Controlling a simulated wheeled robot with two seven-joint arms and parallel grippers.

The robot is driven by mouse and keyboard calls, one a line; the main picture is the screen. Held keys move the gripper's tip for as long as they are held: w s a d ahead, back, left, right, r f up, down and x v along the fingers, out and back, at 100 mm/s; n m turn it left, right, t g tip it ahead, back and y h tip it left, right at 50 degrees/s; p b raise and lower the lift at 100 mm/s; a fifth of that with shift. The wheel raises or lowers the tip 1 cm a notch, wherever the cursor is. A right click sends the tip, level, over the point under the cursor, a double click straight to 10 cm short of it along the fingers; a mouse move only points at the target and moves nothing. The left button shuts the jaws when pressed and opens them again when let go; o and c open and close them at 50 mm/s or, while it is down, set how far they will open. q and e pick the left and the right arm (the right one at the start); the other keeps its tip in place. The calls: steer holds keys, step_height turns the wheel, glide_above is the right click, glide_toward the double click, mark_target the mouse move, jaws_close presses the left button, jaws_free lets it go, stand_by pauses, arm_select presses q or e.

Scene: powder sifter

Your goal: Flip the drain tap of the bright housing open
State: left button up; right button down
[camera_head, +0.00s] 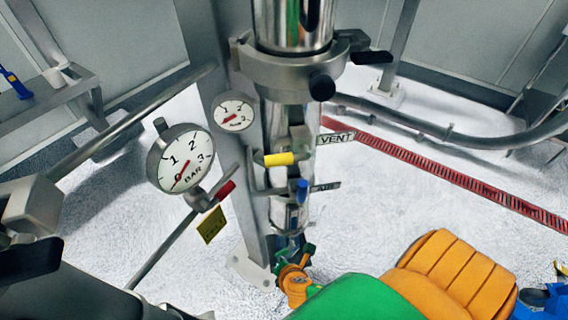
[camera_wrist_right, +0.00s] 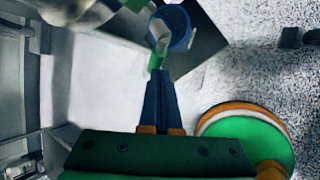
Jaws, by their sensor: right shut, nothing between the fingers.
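The bright housing (camera_head: 270,25) is a shiny steel cylinder at the top centre of the head view, with a clamp ring around it. Below it, a yellow-handled tap (camera_head: 279,159) lies level near a VENT tag (camera_head: 336,137). A blue-handled tap (camera_head: 302,190) stands upright near a second tag (camera_head: 325,187), whose words I cannot read. My right gripper (camera_head: 293,250) is low at the column's foot, below both taps. In the right wrist view its fingers (camera_wrist_right: 160,75) are shut and empty, close to a green part (camera_wrist_right: 157,58). I cannot tell whether they touch it.
Two pressure gauges (camera_head: 183,160) (camera_head: 233,114) and a red-handled tap (camera_head: 224,190) with a yellow tag (camera_head: 212,225) stand left of the column. A black clamp knob (camera_head: 322,87) sticks out above. A red floor grating (camera_head: 440,170) crosses the right. A blue ring (camera_wrist_right: 171,26) shows in the wrist view.

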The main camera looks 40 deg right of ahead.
steer(key=n+g+h, duration=0.1)
steer(key=h, duration=0.1)
steer(key=d+f+h+b, duration=0.1)
steer(key=h, duration=0.1)
steer(key=shift+s+f+n+g, duration=0.15)
steer(key=shift+n+g, duration=0.25)
stand_by(0.4)
steer(key=shift+r+p, duration=0.8)
steer(key=shift+p, duration=0.15)
